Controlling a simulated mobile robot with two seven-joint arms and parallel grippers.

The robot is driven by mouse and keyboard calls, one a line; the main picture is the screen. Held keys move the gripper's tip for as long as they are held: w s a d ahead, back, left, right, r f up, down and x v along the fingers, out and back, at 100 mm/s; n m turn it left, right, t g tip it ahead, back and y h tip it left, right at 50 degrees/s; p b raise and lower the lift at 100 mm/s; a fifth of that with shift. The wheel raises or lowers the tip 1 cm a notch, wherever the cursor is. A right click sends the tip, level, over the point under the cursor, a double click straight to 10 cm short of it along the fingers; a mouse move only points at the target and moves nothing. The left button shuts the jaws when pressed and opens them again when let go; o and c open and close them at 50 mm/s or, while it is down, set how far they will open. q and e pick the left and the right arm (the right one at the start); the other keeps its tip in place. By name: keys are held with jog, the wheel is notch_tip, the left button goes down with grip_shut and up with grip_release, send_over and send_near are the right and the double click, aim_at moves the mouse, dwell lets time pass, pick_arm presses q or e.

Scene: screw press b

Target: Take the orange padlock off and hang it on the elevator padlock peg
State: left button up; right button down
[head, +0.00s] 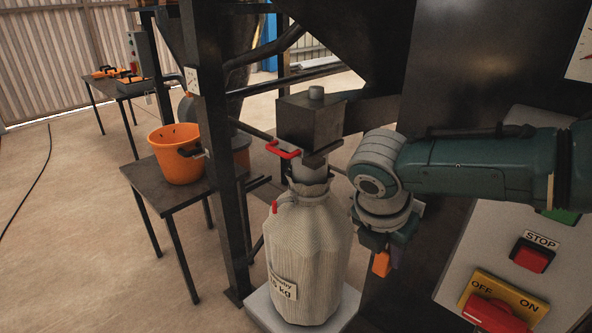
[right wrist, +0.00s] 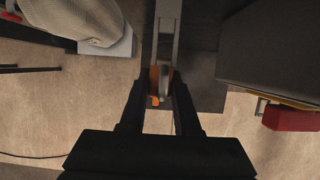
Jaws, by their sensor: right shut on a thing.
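The orange padlock (head: 381,263) shows just below my right gripper (head: 388,246), in front of the dark machine frame. My right gripper is shut on it. In the right wrist view the padlock (right wrist: 155,79) sits between the two dark fingers of the right gripper (right wrist: 160,90), with a grey metal part running up from it to the top edge. I cannot tell whether the padlock is apart from that metal part. My right arm hides part of the machine behind it. I cannot make out the elevator padlock peg. My left gripper is not in view.
A control panel at the right carries a STOP button (head: 529,257) and a red OFF/ON switch (head: 493,313). A filled sack (head: 306,250) hangs under the spout, left of my gripper. An orange bucket (head: 177,154) stands on a small table. Open floor lies at the left.

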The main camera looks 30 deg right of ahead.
dwell(0.7)
jog(key=shift+d, duration=0.1)
jog(key=shift+w+d, duration=0.25)
jog(key=shift+d, duration=0.35)
jog(key=shift+f, duration=0.1)
jog(key=shift+f+b, duration=0.6)
jog(key=shift+b, duration=0.15)
dwell(0.3)
jog(key=c, duration=0.5)
grip_release()
jog(key=shift+c, duration=0.2)
